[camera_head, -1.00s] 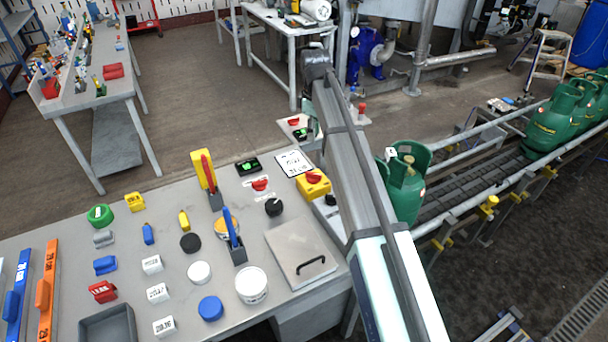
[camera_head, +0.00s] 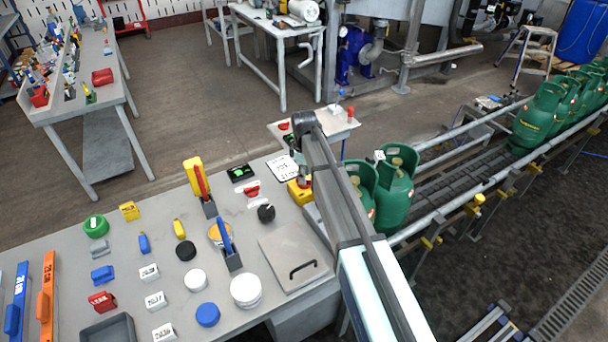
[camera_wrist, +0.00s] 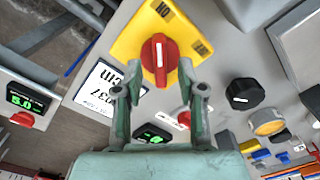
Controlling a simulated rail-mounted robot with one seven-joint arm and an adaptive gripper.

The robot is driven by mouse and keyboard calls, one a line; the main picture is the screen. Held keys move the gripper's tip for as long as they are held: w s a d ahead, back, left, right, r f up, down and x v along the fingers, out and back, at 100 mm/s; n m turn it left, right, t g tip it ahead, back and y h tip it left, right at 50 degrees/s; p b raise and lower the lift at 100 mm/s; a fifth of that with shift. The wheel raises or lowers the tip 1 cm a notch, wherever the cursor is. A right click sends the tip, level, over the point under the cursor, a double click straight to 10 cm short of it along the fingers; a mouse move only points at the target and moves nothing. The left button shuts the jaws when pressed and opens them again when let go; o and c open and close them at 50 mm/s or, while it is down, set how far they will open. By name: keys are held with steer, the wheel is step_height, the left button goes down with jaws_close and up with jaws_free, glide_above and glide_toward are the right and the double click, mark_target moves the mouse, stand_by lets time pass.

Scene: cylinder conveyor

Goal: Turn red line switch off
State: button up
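The line switch is a red rotary knob (camera_wrist: 159,55) on a yellow plate (camera_wrist: 134,38) in the wrist view. A white mark on the knob points up the picture, roughly toward the "ON" label; the "OFF" label is at the right. My gripper (camera_wrist: 160,68) is open, with one fingertip on each side of the knob's lower part. I cannot tell whether the fingers touch it. In the head view, the yellow switch box (camera_head: 298,192) sits at the table's far right corner, and my arm hides its knob.
A black knob (camera_wrist: 245,93), a second red knob (camera_wrist: 184,119) and a white label card (camera_wrist: 98,88) lie close around the switch. Green gas cylinders (camera_head: 395,190) stand on the conveyor (camera_head: 455,172) right of the table.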

steer(key=shift+f, duration=0.7)
steer(key=shift+c, duration=0.3)
jaws_close()
